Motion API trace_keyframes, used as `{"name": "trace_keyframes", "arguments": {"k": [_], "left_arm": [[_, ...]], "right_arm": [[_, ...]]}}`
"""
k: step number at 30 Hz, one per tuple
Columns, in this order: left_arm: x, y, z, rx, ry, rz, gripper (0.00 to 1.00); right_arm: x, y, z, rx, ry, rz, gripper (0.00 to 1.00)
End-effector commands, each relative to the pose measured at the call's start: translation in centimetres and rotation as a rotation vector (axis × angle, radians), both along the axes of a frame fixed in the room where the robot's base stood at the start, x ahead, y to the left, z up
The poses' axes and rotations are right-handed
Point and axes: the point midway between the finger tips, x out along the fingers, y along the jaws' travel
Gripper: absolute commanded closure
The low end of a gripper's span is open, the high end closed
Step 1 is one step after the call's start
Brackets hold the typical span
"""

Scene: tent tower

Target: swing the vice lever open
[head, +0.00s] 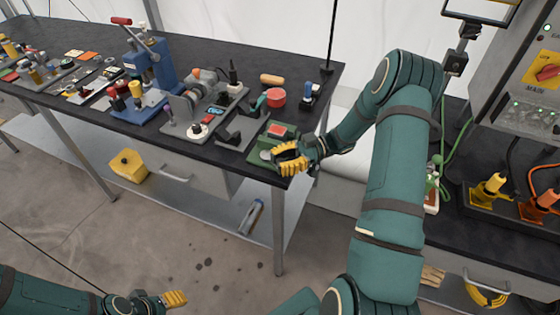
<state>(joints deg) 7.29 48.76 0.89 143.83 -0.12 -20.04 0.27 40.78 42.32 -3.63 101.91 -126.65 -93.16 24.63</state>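A small green fixture with a red patch on top, which looks like the vice (263,144), sits at the front right corner of the black bench. My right gripper (284,158), with yellow fingers, is over its front right side, close to or touching it. The fingers hide part of the fixture, and I cannot make out the lever or whether the fingers are closed on it. My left gripper (176,298), also yellow-fingered, is low at the bottom left over the floor, away from the bench. It holds nothing that I can see.
The black bench (60,38) carries a blue press (140,65) with a red handle, a grey device (190,105), a red round container (276,97) and several small parts. A yellow box (128,165) is under the bench. A control cabinet (520,100) stands at right.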

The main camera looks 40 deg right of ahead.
Motion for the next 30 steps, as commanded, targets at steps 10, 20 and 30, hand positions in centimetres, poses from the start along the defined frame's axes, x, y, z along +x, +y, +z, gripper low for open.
{"name": "trace_keyframes", "arguments": {"k": [10, 20, 30], "left_arm": [[0.0, 0.0, 0.0, 0.000, 0.000, 0.000, 0.46], [0.0, 0.0, 0.0, 0.000, 0.000, 0.000, 0.46], [0.0, 0.0, 0.0, 0.000, 0.000, 0.000, 0.46]], "right_arm": [[0.0, 0.0, 0.0, -0.001, 0.000, -0.001, 0.46], [0.0, 0.0, 4.1, -0.003, -0.002, -0.001, 0.46], [0.0, 0.0, 9.2, -0.002, -0.001, -0.001, 0.46]]}}
